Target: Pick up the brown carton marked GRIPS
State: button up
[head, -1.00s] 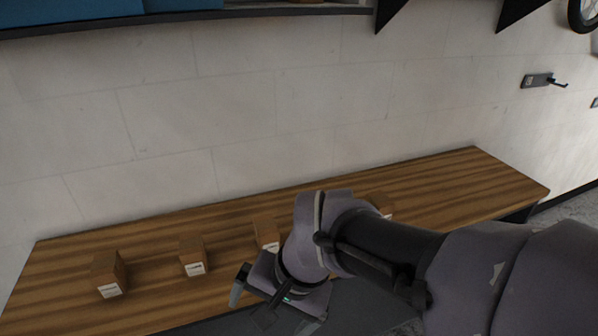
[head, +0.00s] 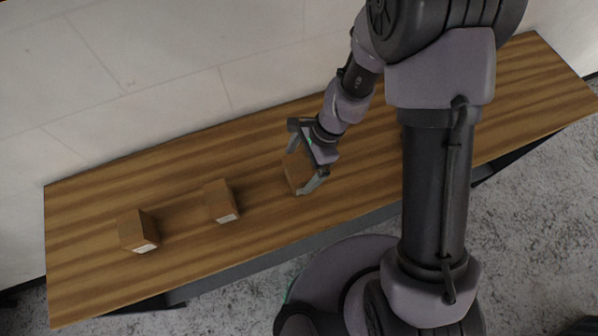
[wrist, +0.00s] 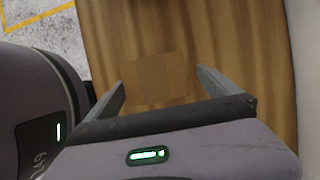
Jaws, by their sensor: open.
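Three small brown cartons stand in a row on the wooden bench top in the head view: a left carton (head: 134,232), a middle carton (head: 219,200) and a right carton (head: 296,174). White labels show on the left and middle ones, too small to read, so I cannot tell which is marked GRIPS. My gripper (head: 295,171) is open at the right carton, with a finger on either side. In the wrist view this carton (wrist: 157,80) lies between the spread fingertips (wrist: 160,77). Its label is hidden there, and I cannot tell whether the fingers touch it.
The wooden bench top (head: 95,195) runs along a pale wall (head: 160,60). Bare wood lies around the cartons and to the right of my arm. The bench's front edge drops to a grey floor (head: 540,190). My arm covers part of the bench.

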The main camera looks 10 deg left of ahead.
jog(key=b+x, duration=0.1)
jog(key=x, duration=0.1)
jog(key=b+x, duration=0.1)
jog(key=x, duration=0.2)
jog(key=shift+s+f, duration=0.3)
jog(key=shift+d, duration=0.1)
jog(key=shift+r, duration=0.1)
jog(key=shift+c, duration=0.4)
jog(key=c, duration=1.5)
